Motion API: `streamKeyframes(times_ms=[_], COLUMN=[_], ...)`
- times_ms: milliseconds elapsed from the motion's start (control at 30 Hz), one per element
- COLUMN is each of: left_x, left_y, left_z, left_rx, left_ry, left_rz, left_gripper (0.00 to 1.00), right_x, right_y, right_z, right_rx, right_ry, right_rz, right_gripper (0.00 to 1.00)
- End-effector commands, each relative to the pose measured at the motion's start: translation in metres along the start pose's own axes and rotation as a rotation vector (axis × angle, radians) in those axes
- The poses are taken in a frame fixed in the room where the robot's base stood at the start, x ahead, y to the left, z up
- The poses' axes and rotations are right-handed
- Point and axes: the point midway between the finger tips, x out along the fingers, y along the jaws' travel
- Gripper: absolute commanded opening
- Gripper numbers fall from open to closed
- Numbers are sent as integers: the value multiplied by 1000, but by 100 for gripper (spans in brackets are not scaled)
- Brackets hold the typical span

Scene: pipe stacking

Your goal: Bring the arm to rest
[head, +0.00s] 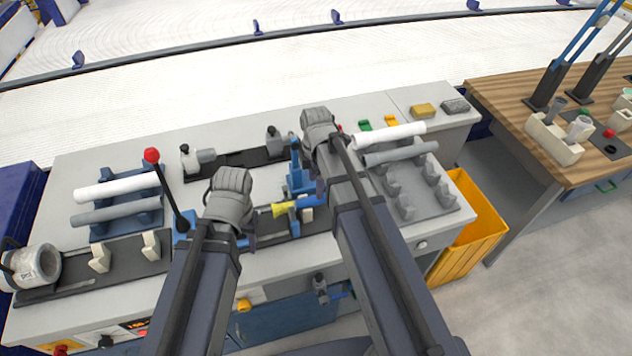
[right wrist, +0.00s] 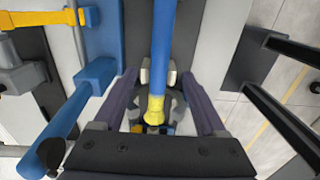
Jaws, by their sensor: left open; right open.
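My left gripper (head: 248,238) hangs below its grey wrist at the middle of the bench, mostly hidden by my arm. My right gripper (head: 318,187) is to the right of it, partly hidden too. In the right wrist view the right gripper (right wrist: 159,77) has its fingers apart. A blue bar with a yellow end (right wrist: 154,108) shows between them; I cannot tell if they touch it. A white pipe (head: 100,190) and a grey pipe (head: 100,214) lie on a blue rack at the left. Another white pipe (head: 390,135) and grey pipe (head: 400,153) lie at a grey rack (head: 432,205).
A red-knobbed lever (head: 152,156) stands close to my left wrist. Blue fixtures (head: 297,180) stand between my wrists. A yellow bin (head: 475,230) and a wooden table (head: 530,125) are at the right. A grey cylinder (head: 38,264) sits at the left end.

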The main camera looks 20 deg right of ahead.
Motion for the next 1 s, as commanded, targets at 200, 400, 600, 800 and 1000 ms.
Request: streamKeyframes(times_ms=[200,400,600,800,1000], left_x=[-16,-15,-15,-15,-15], left_y=[-2,-1,-1,-1,-1], left_z=[1,1,1,1,1], left_rx=[0,0,0,0,0], left_ry=[0,0,0,0,0], left_rz=[0,0,0,0,0], left_gripper=[50,50,50,50,50], right_x=[-16,-15,-15,-15,-15], right_y=[0,0,-8,-48,-94], right_z=[0,0,-8,-46,-82], right_rx=[0,0,56,386,801], right_ry=[0,0,-4,-34,-75], right_rz=[0,0,-3,-9,2], right_gripper=[74,74,74,74,74])
